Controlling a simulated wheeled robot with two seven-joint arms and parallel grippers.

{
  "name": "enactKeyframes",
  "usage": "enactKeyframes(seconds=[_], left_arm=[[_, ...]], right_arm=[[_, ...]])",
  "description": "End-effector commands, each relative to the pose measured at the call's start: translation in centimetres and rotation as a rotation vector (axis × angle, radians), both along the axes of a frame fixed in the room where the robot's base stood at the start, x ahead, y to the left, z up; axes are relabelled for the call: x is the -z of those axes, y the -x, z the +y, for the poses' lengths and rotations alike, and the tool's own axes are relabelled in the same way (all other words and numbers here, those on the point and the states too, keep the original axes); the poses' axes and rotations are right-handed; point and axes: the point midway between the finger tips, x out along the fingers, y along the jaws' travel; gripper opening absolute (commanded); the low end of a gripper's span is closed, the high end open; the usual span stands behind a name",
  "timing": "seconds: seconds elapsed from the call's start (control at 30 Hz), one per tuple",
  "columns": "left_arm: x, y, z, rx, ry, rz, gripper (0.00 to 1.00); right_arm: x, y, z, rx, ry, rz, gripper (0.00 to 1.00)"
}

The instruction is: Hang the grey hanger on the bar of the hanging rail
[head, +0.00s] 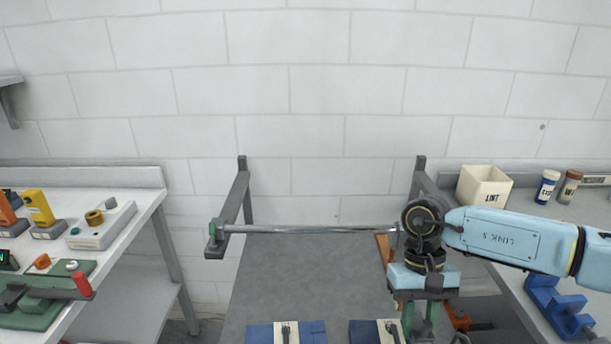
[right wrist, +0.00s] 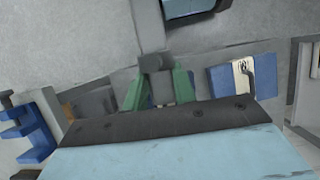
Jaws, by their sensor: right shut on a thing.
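The hanging rail's metal bar (head: 310,229) runs level across the middle of the head view, with its left end on a grey bracket (head: 215,240). My right gripper (head: 420,322) is below and in front of the bar's right part, pointing down. Its green fingers (right wrist: 157,90) are shut on a grey piece (right wrist: 156,63), which appears to be part of the grey hanger. The rest of the hanger is hidden or cannot be made out. My arm covers the bar's right end. My left gripper is not in view.
Two blue items with cream bands (head: 286,333) (head: 377,332) lie at the front below the bar. A white bin marked LINT (head: 484,187), two bottles and a blue rack (head: 559,308) are on the right. The left bench (head: 130,225) holds several devices.

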Motion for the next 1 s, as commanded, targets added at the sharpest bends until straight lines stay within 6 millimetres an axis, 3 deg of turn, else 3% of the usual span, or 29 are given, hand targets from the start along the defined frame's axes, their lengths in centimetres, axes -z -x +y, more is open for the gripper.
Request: enactKeyframes(seconds=[0.03, 0.1, 0.2, 0.3, 0.57, 0.8, 1.0], left_arm=[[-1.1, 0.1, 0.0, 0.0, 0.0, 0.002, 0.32], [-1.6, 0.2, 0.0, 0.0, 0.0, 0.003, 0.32], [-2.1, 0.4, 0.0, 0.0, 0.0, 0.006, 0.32], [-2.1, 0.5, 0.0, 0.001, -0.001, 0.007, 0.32], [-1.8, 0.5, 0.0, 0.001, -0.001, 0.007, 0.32], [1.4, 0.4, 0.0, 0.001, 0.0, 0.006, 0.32], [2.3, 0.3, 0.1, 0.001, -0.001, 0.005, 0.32]], right_arm=[[-2.7, -0.3, -0.1, -0.001, 0.002, -0.006, 0.0], [-4.9, -0.4, -0.2, 0.003, 0.003, -0.003, 0.0], [-6.8, -0.3, -0.3, 0.005, 0.003, 0.001, 0.0], [-7.4, -0.2, -0.4, 0.007, 0.004, 0.005, 0.0], [-7.1, -0.2, -0.3, 0.007, 0.003, 0.005, 0.0], [-4.0, -0.3, -0.3, 0.007, 0.004, 0.003, 0.0], [-3.1, -0.3, -0.4, 0.008, 0.003, 0.003, 0.0]])
